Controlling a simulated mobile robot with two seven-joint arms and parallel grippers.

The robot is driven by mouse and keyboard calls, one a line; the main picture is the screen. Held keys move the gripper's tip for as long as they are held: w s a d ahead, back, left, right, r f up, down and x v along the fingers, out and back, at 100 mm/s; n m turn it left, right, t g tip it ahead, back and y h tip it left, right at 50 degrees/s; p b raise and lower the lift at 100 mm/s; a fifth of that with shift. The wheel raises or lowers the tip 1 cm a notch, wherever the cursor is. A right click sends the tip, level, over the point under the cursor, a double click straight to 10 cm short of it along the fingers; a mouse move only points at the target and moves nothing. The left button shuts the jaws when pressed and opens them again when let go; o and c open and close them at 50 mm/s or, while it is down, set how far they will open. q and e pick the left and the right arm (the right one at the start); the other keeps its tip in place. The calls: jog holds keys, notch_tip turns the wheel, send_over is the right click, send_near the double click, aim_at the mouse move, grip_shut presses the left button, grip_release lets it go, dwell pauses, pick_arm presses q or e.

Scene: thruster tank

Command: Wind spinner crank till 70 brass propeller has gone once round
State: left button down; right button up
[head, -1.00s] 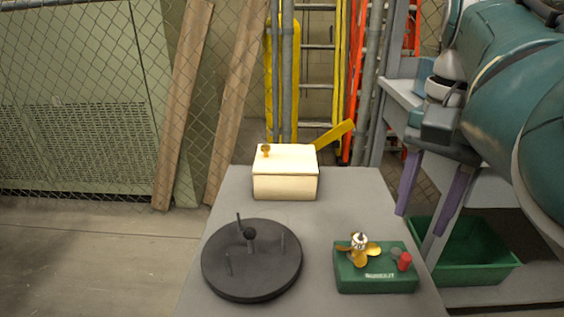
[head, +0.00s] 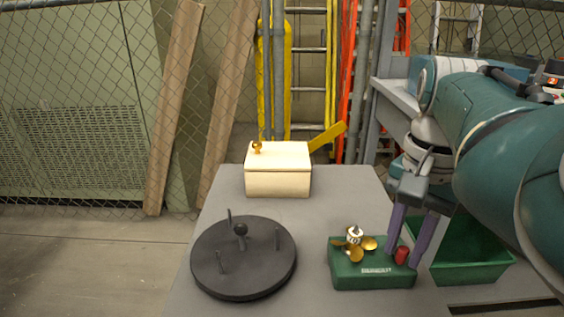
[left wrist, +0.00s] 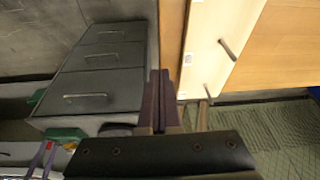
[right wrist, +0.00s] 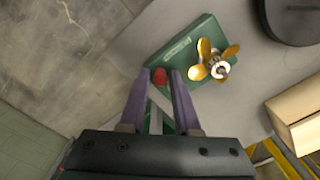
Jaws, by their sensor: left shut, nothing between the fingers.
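The spinner is a green block (head: 345,280) at the front right of the grey table. A brass propeller (head: 370,243) with a pale hub stands on it, and a red crank knob (head: 401,256) is at its right end. My right gripper (head: 405,260) is open with its purple fingers pointing down at the knob. In the right wrist view, the red knob (right wrist: 159,76) shows between the open fingertips (right wrist: 160,74), with no clear grip on it. My left gripper (left wrist: 158,75) is shut and empty, seen only in the left wrist view.
A black disc with upright pegs (head: 225,280) stands left of the spinner. A cream box (head: 278,184) with a brass knob and yellow lever is behind. The table's middle is clear.

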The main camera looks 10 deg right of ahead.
grip_shut()
dwell(0.3)
